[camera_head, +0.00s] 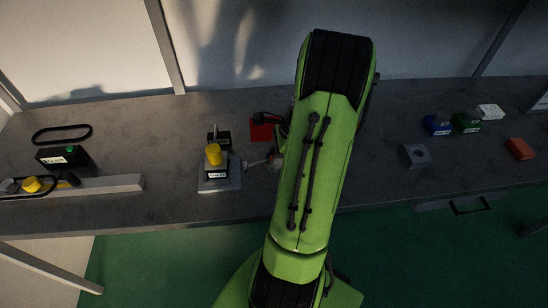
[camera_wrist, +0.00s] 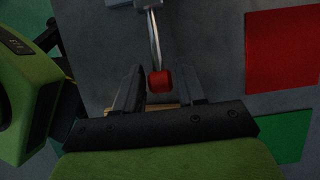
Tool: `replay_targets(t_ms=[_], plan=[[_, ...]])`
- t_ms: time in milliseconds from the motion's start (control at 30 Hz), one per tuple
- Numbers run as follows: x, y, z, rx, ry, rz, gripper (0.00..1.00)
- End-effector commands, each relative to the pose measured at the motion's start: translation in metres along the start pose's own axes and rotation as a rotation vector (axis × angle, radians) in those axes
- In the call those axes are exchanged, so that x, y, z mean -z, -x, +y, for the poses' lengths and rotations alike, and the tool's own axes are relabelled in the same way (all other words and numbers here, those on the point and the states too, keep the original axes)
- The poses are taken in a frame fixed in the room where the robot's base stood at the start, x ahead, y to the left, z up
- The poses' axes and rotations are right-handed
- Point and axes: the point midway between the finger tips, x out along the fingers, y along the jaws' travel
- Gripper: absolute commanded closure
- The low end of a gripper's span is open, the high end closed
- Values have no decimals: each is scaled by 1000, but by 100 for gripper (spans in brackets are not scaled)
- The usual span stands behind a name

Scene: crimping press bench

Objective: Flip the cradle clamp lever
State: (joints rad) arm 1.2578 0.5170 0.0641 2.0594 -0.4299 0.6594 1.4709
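The cradle clamp lever (camera_wrist: 154,38) is a thin metal rod with a red knob (camera_wrist: 160,81) on its end. In the wrist view it reaches down from the top. My gripper (camera_wrist: 159,74) is open, its two dark fingers on either side of the knob, with a visible gap on each side. In the head view the lever (camera_head: 256,162) sticks out to the right from a grey fixture (camera_head: 230,184) that carries a yellow-capped part (camera_head: 214,154). My green arm hides the bench to the right of the lever, and my fingers cannot be made out there.
A red square (camera_head: 261,131) lies on the bench behind the lever; it also shows in the wrist view (camera_wrist: 284,50). A grey block with a hole (camera_head: 416,155) and several small coloured blocks stand at right. A grey rail (camera_head: 110,184) lies at left. The bench's front edge is close.

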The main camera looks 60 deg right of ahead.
Motion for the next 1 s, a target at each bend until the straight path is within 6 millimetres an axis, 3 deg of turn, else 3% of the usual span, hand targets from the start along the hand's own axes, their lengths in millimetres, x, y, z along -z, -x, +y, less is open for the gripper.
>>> replay_targets(t_ms=[33,233,667,1000], plan=[[0,0,0,0,0,0,69],[0,0,0,0,0,0,100],[-3,3,0,0,3,26,100],[-18,15,0,0,8,229,100]])
